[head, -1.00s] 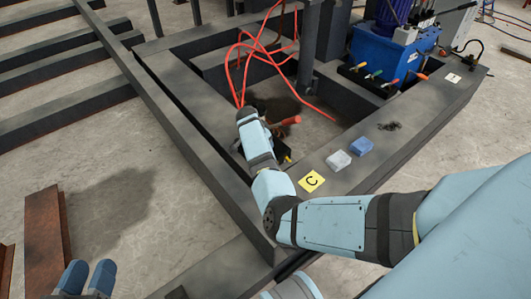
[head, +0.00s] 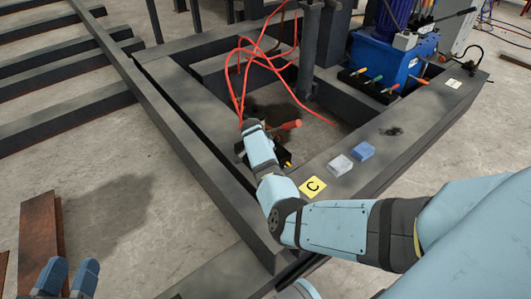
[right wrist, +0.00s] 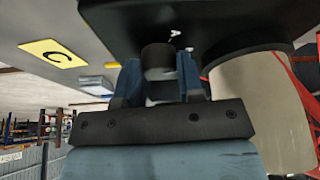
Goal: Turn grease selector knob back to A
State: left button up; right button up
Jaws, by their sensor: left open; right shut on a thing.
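In the right wrist view, my right gripper (right wrist: 159,82) is shut on a short dark round knob (right wrist: 158,58) under a dark housing (right wrist: 200,18). A small white mark (right wrist: 175,35) shows on the housing beside the knob, but I cannot read it. In the head view, my right arm reaches into the opening of the steel frame, and its wrist hides the knob and fingertips. A black box (head: 284,158) with a yellow part shows beside that wrist. My left gripper (head: 69,280) is open and empty at the lower left, over the floor.
A yellow C plate (head: 313,187), a grey-white block (head: 340,165) and a blue block (head: 362,151) sit on the dark frame beam (head: 410,140). Red hoses (head: 240,75) rise behind my right wrist, near a red handle (head: 291,125). A blue hydraulic unit (head: 400,65) stands at upper right.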

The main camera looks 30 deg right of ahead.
jog(key=shift+r+n+p, duration=0.2)
jog(key=shift+n+p, duration=0.1)
jog(key=shift+p, duration=0.35)
jog(key=shift+r+n+t+p, duration=0.1)
jog(key=shift+n+t+p, duration=0.3)
jog(key=shift+p, duration=0.5)
jog(key=shift+s+n+y+p, duration=0.1)
jog(key=shift+n+y+p, duration=0.2)
jog(key=shift+n+p, duration=0.65)
jog(key=n+t+p, duration=0.1)
jog(key=n+p, duration=0.1)
jog(key=p, duration=0.1)
jog(key=shift+d+n, duration=0.1)
jog(key=shift+n, duration=0.25)
pick_arm(q)
notch_tip(320, 180, up, 8)
jog(key=s+n+t+p, duration=0.1)
jog(key=s+n+t, duration=0.1)
jog(key=n, duration=0.1)
jog(key=shift+d+f, duration=0.25)
pick_arm(e)
jog(key=shift+f+n+t+y, duration=0.3)
jog(key=shift+n+y, duration=0.2)
jog(key=shift+n, duration=0.3)
jog(key=o, duration=0.9)
jog(key=shift+r, duration=0.1)
